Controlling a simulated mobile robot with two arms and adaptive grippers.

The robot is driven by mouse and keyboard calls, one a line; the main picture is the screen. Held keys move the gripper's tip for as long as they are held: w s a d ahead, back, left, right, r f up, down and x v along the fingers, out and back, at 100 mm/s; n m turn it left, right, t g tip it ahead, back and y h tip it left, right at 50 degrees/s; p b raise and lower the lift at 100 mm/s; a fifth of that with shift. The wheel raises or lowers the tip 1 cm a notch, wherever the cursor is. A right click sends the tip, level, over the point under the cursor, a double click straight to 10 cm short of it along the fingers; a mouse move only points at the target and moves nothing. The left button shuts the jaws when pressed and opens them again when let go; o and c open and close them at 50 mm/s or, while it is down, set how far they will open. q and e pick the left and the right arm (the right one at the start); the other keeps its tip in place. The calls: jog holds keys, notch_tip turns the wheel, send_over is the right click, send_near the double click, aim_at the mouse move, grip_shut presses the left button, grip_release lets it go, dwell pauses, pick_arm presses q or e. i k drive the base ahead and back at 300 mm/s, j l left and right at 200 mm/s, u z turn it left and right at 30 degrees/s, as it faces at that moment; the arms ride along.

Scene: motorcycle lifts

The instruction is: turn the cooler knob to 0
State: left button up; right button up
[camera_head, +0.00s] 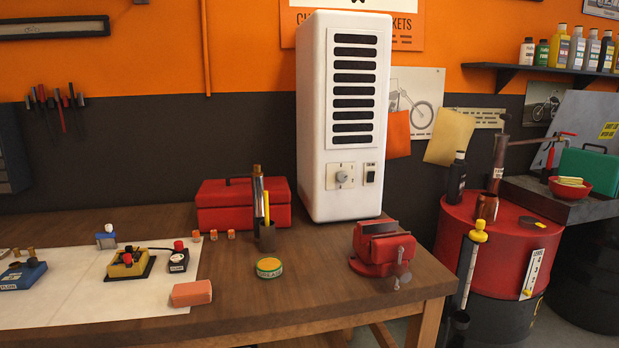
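The cooler (312,130) is a tall white box with a dark slatted grille, standing upright on the wooden workbench near its back right. Its knob (342,177) is a small round pale dial on a light plate below the grille. The marks around the knob are too small to read, so its setting cannot be told. A dark switch (370,177) sits on the panel to the right of the knob. Neither of my grippers is in view, and nothing touches or covers the knob.
On the workbench (225,290), a red vise (382,248) stands in front of the cooler, right of the knob. A red toolbox (243,204) and a dark pen cup (266,237) stand to the left. A round tin (269,267) lies in front. A red drum (470,225) stands right of the bench.

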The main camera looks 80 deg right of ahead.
aim_at(342, 177)
jog(key=z, duration=2.95)
